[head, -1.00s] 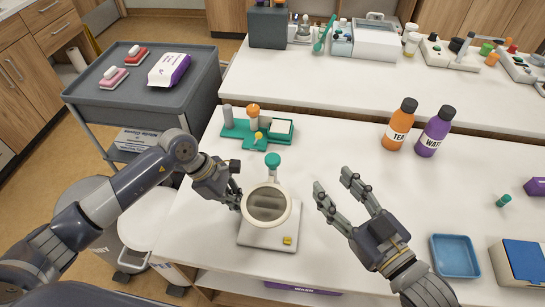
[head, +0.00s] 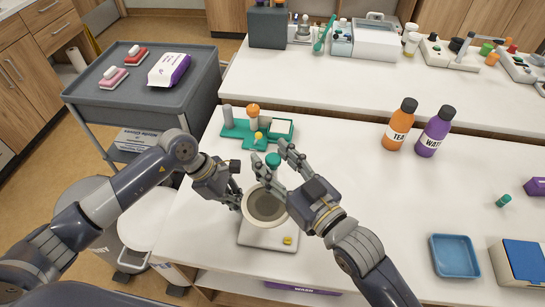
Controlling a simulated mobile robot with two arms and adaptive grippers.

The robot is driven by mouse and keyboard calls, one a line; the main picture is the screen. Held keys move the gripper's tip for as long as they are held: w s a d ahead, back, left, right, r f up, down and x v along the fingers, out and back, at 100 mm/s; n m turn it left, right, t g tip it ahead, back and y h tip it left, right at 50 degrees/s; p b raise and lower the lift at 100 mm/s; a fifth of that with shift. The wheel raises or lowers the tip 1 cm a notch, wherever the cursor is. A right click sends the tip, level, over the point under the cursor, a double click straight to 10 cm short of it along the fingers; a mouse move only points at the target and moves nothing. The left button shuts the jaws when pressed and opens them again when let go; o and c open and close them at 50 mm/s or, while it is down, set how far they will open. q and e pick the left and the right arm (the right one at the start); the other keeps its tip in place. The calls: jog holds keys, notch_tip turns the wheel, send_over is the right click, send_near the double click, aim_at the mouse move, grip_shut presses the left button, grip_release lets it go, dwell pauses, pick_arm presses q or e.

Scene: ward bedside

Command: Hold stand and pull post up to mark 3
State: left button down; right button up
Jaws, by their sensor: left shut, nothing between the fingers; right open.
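The stand has a white base (head: 262,235) with a yellow button (head: 287,240) and a round cream-rimmed head (head: 250,215) with a grey centre above it. A green knob (head: 273,160) tops the post, behind the round head. The post and any marks on it are mostly hidden. My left gripper (head: 237,199) is shut and empty at the left edge of the round head; whether it touches cannot be told. My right gripper (head: 271,152) is open, with its fingers on either side of the green knob.
A green tray with pegs (head: 270,141) lies just behind the stand. An orange bottle (head: 399,125) and a purple bottle (head: 434,132) stand at the right. A blue tray (head: 455,257) lies at the front right. The white table (head: 370,185) is clear between.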

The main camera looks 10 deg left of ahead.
jog(key=shift+w+a, duration=0.25)
jog(key=shift+a, duration=0.05)
grip_shut()
notch_tip(320, 180, up, 10)
jog(key=shift+f, duration=0.2)
dwell(0.3)
grip_release()
